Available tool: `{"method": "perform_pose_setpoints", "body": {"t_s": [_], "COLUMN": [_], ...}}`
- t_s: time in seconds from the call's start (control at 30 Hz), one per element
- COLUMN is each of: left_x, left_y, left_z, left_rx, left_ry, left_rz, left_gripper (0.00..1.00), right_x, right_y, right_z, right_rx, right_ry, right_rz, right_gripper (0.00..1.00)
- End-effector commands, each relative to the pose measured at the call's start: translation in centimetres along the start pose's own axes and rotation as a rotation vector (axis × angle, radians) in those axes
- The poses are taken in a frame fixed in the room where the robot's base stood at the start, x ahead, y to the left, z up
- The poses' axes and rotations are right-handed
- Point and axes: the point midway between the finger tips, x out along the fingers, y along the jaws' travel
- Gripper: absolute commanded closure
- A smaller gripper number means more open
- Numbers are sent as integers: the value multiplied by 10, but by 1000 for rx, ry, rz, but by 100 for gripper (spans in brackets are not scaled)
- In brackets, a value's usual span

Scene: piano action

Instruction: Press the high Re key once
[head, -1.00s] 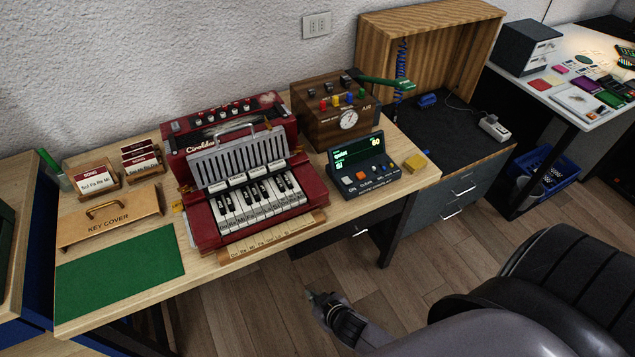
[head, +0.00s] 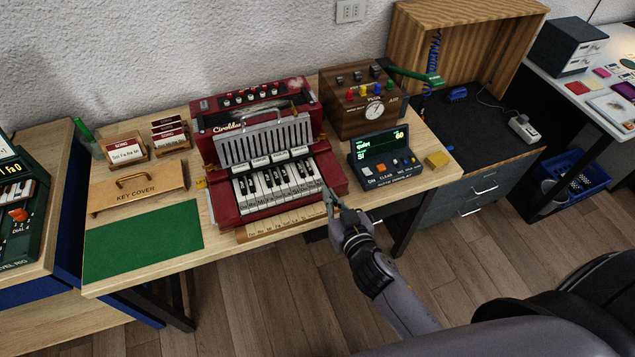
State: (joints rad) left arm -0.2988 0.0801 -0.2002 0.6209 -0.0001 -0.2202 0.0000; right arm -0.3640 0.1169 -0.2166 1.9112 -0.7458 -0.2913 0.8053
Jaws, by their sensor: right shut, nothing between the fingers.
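The red accordion-like keyboard instrument (head: 226,205) stands on the wooden table, its white and black keys (head: 276,190) facing me. The key labels are too small to read surely, so I cannot single out the high Re key. My right gripper (head: 327,194) is shut and empty at the right end of the keyboard, by the front right corner of the instrument. I cannot tell whether its tip touches anything. The note display (head: 386,160) right of the instrument is lit and shows green text. My left gripper is not in view.
A wooden strip with note names (head: 262,226) lies along the table's front edge. A wooden box with a dial (head: 345,100) stands behind the display. A key cover (head: 137,189), song cards (head: 126,150) and a green mat (head: 142,243) are at left.

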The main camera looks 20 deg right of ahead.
Motion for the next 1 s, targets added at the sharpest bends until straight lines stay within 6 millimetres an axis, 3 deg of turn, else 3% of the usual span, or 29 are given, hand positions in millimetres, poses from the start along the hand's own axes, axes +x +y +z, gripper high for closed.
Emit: {"method": "perform_pose_setpoints", "body": {"t_s": [0.17,0.53,0.6,0.7,1.0], "left_x": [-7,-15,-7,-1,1], "left_y": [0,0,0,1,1], "left_z": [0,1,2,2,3], "left_rx": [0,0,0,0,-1], "left_ry": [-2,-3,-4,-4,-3], "left_rz": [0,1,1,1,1], "left_gripper": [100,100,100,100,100], "right_x": [25,101,102,105,106], "right_y": [0,0,-1,0,0], "right_z": [-4,2,20,31,39], "right_rx": [-1,1,3,3,1], "right_ry": [3,-1,-4,-2,0], "right_rz": [0,1,1,1,-1], "right_gripper": [100,100,100,100,100]}}
